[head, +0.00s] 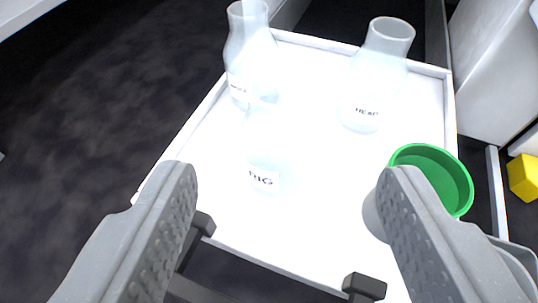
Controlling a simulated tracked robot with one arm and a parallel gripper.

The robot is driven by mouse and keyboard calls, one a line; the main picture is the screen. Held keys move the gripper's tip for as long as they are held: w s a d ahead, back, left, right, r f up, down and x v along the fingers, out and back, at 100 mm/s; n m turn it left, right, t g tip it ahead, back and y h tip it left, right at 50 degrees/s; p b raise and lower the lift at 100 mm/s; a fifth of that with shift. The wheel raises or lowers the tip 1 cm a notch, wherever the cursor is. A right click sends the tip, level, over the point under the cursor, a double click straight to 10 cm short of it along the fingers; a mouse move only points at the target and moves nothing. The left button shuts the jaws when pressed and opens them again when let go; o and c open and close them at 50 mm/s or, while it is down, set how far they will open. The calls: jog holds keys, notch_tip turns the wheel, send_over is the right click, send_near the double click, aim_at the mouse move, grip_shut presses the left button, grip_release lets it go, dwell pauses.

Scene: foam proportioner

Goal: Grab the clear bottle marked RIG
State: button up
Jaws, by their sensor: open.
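The clear bottle marked RIG (265,165) stands on a white tray-like tabletop (325,220). It is faint against the white surface. My gripper (285,210) is open, with one grey finger at the lower left and the other at the lower right. The RIG bottle shows in the gap between the fingers, beyond their tips, and nothing is held. A second clear bottle marked HEAD (378,75) stands at the back right. A third clear bottle (248,55) stands at the back left, its label hard to read.
A green-rimmed cup (432,165) stands at the right, partly hidden behind my right finger. A yellow block (523,177) is at the far right edge. The tabletop has a raised rim. Dark floor lies to the left. White surface is bare between the RIG and HEAD bottles.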

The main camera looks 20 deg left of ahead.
aim_at(275, 107)
jog(key=shift+b+x, duration=2.45)
jog(key=shift+x, duration=3.6)
jog(key=shift+s+a+f, duration=0.1)
jog(key=shift+s+a, duration=0.05)
grip_shut()
